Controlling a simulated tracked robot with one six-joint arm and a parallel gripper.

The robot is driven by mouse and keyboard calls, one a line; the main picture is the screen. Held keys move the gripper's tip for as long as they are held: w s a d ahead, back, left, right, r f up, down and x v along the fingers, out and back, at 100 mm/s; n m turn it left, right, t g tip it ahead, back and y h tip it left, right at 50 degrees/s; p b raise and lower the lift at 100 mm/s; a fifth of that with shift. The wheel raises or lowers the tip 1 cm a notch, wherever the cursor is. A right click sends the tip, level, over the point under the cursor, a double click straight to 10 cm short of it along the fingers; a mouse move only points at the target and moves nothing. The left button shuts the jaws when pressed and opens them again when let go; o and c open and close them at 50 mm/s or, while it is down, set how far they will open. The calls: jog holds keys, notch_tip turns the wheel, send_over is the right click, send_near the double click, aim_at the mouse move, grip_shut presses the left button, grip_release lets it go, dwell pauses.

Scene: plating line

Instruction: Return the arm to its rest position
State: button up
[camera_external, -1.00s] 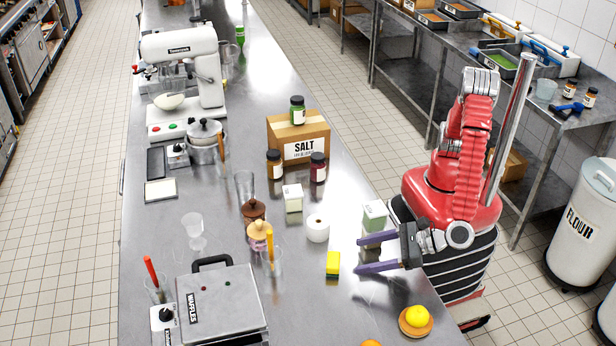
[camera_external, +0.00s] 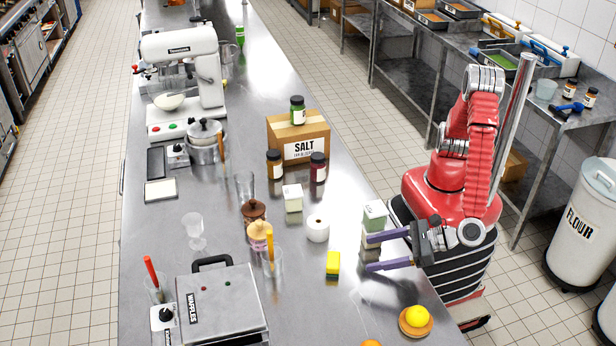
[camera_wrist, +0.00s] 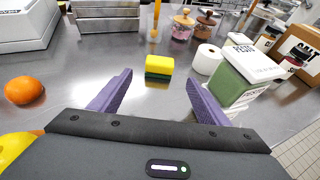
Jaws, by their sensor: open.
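My gripper (camera_external: 387,251) has two purple fingers spread apart with nothing between them. It is near the right edge of the steel counter (camera_external: 330,300), above its surface, with my red arm folded up behind it. In the wrist view the open fingers (camera_wrist: 152,95) point over the counter. A yellow and green sponge (camera_external: 333,263) lies ahead of the fingertips, and it also shows in the wrist view (camera_wrist: 159,66). A pesto box (camera_external: 375,214) stands close beside the upper finger, and it also shows in the wrist view (camera_wrist: 235,78).
A white roll (camera_external: 317,229), a small white box (camera_external: 292,197) and a salt carton (camera_external: 299,140) with a jar on top stand farther along. A waffle iron (camera_external: 222,305) is at left.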

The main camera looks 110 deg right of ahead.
jog(key=shift+r, duration=0.1)
notch_tip(320, 180, up, 9)
jog(key=s+n+t+y, duration=0.1)
jog(key=s+n+t, duration=0.1)
jog(key=d+r+m+g, duration=0.1)
jog(key=d+r+m, duration=0.15)
jog(key=d, duration=0.35)
jog(key=s+d+f+m+g+h, duration=0.15)
jog(key=d+m+g, duration=0.35)
jog(key=d, duration=0.6)
jog(key=s+d+m+g, duration=0.2)
jog(key=s+d+m, duration=0.1)
jog(key=d+m, duration=0.65)
jog(key=s+d+m+y, duration=0.5)
jog(key=s+d+m, duration=0.5)
jog(key=m, duration=0.6)
jog(key=shift+s+d+g+y, duration=0.25)
jog(key=shift+s+g+y, duration=0.15)
jog(key=shift+s, duration=0.75)
